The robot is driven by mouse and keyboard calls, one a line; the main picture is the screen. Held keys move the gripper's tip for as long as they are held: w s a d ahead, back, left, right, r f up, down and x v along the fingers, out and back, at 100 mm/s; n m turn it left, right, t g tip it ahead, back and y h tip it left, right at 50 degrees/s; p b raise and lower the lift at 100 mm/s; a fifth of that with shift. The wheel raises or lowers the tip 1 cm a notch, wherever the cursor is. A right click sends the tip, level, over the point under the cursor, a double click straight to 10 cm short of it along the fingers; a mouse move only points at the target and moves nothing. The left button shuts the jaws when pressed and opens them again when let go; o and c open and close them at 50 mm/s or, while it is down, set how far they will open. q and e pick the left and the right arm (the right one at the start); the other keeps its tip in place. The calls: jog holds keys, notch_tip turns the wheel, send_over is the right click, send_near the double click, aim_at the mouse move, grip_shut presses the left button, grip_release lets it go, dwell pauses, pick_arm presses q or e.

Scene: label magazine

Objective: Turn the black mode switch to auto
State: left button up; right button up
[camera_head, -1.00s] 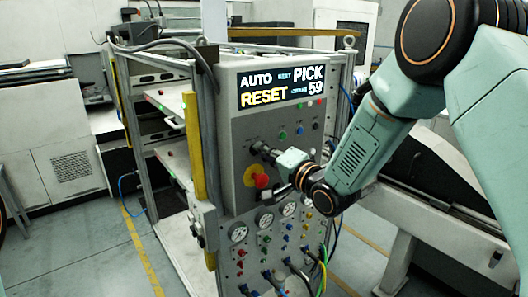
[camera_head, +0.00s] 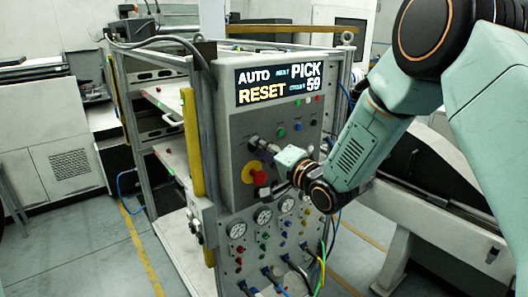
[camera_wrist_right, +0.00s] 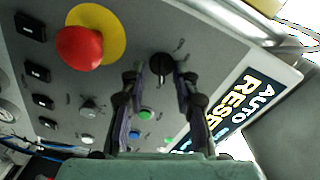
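The black mode switch (camera_wrist_right: 160,65) is a round black knob on the grey control panel (camera_wrist_right: 215,60). In the right wrist view it sits between the two fingertips of my right gripper (camera_wrist_right: 156,78). The fingers are open on either side of it, with a visible gap at the left finger; contact on the right is hard to tell. In the head view my right gripper (camera_head: 264,149) reaches the panel from the right and largely hides the switch. The panel display (camera_head: 278,85) reads AUTO, PICK, RESET and 59. My left gripper is not in view.
A red emergency-stop button (camera_wrist_right: 80,48) on a yellow disc is close beside the right gripper. Small green (camera_wrist_right: 145,114), blue and white buttons lie near the fingers. Gauges (camera_head: 262,215) and hoses sit lower on the panel.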

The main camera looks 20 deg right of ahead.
jog(key=v, duration=1.2)
jog(key=shift+r, duration=0.1)
dwell(0.4)
jog(key=s+f+n+g+h+b, duration=0.25)
jog(key=s+f+g+b, duration=0.2)
jog(key=f, duration=0.95)
jog(key=s+f+n+g+h+b, duration=0.25)
jog(key=s+f+g, duration=0.2)
jog(key=f, duration=0.95)
jog(key=s+f+n+g+b, duration=0.2)
jog(key=s+f+g+b, duration=0.2)
jog(key=s+f, duration=0.9)
jog(key=s+f+n+g+h+b, duration=0.1)
jog(key=s+f+g+b, duration=0.3)
jog(key=s+f+b, duration=0.5)
jog(key=s+a+f+n, duration=0.1)
jog(key=s+f, duration=0.4)
jog(key=f, duration=0.1)
jog(key=shift+s+f, duration=0.15)
